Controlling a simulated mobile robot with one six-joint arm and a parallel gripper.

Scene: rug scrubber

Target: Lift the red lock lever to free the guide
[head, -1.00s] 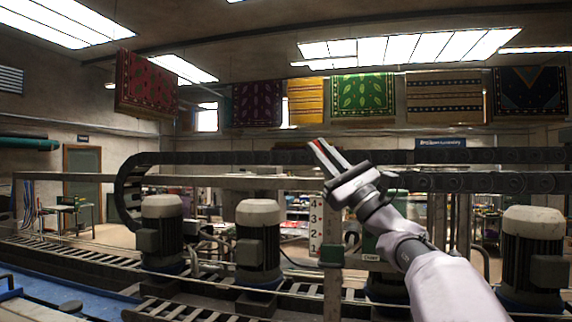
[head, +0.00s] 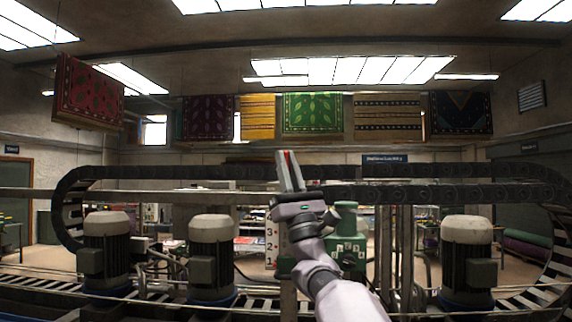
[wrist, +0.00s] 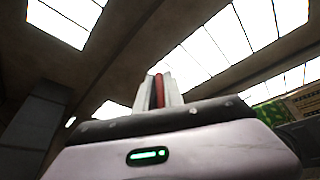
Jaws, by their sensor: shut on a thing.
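My gripper (head: 290,172) points upward in the middle of the head view, in front of the dark cable chain. Its two pale fingers are shut on the red lock lever (head: 289,165), which shows as a thin red strip between them. In the wrist view the red lever (wrist: 158,90) stands upright between the fingers, against the ceiling. The lever's lower end is hidden by my gripper. A green guide housing (head: 346,222) with small marked plates stands just right of my wrist. A white numbered scale (head: 271,245) stands to the left of my wrist.
Grey-topped motors stand at the left (head: 106,250), left of centre (head: 212,255) and right (head: 466,250). The dark cable chain (head: 430,192) and a rail run across behind my gripper. Several rugs, one of them green (head: 312,113), hang at the back. Above my gripper is open air.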

